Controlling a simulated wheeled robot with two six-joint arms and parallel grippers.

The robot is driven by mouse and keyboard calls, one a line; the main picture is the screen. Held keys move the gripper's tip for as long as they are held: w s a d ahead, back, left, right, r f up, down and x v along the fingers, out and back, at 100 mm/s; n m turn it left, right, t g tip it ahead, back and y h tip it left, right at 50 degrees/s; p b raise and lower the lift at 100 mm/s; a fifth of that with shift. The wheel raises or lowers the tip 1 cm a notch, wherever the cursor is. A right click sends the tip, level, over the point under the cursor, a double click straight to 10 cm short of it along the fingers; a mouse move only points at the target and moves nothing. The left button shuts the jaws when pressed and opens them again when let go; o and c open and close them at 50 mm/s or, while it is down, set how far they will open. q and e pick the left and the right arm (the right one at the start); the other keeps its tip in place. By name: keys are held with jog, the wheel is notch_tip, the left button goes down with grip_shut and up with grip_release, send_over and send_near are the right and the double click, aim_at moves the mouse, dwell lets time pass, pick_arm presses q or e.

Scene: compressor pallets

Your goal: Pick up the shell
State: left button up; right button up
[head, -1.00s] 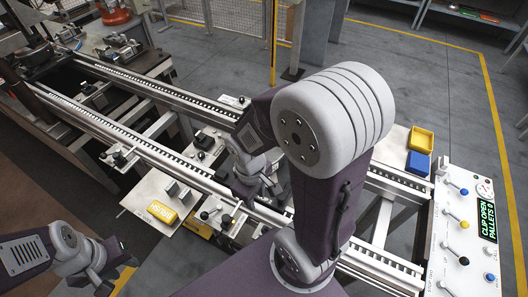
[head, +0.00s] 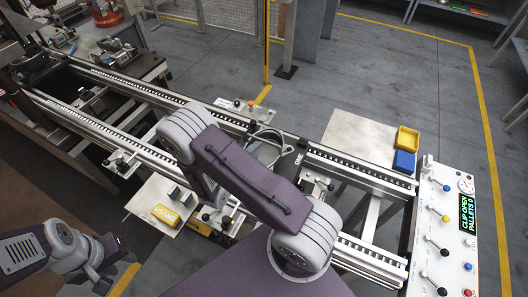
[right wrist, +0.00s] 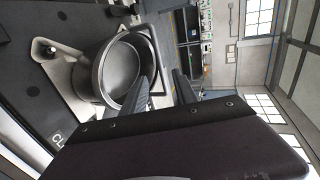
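The shell (right wrist: 118,72) is a dark grey metal cup with a round open mouth and a bar handle (right wrist: 157,55), seen in the right wrist view. It sits on a light plate at the left of that view. My right gripper (right wrist: 161,75) is open, its two dark fingers apart at the shell's handle side. The handle's lower end shows between the fingers; I cannot tell whether they touch it.
A conveyor with two rails (head: 115,85) crosses the scene. A yellow bin (head: 408,139) and a blue bin (head: 404,162) stand on a pale plate at right. The control panel (head: 446,230) reads "CLIP OPEN PALLETS 0". A yellow brush block (head: 166,214) lies on the front plate.

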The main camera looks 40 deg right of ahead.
aim_at(263, 140)
jog(key=p+x, duration=0.1)
jog(key=x, duration=0.2)
jog(key=shift+w+d, duration=0.15)
jog(key=shift+d, duration=0.2)
jog(key=shift+w+d+f, duration=0.2)
jog(key=shift+w+d, duration=0.05)
jog(key=shift+d, duration=0.05)
jog(key=p+x, duration=0.1)
jog(key=x, duration=0.3)
jog(key=shift+w+d+f+p, duration=0.2)
jog(key=shift+w+d+p, duration=0.1)
jog(key=shift+p, duration=0.1)
jog(key=shift+a+r, duration=0.1)
jog(key=shift+a, duration=0.05)
grip_shut()
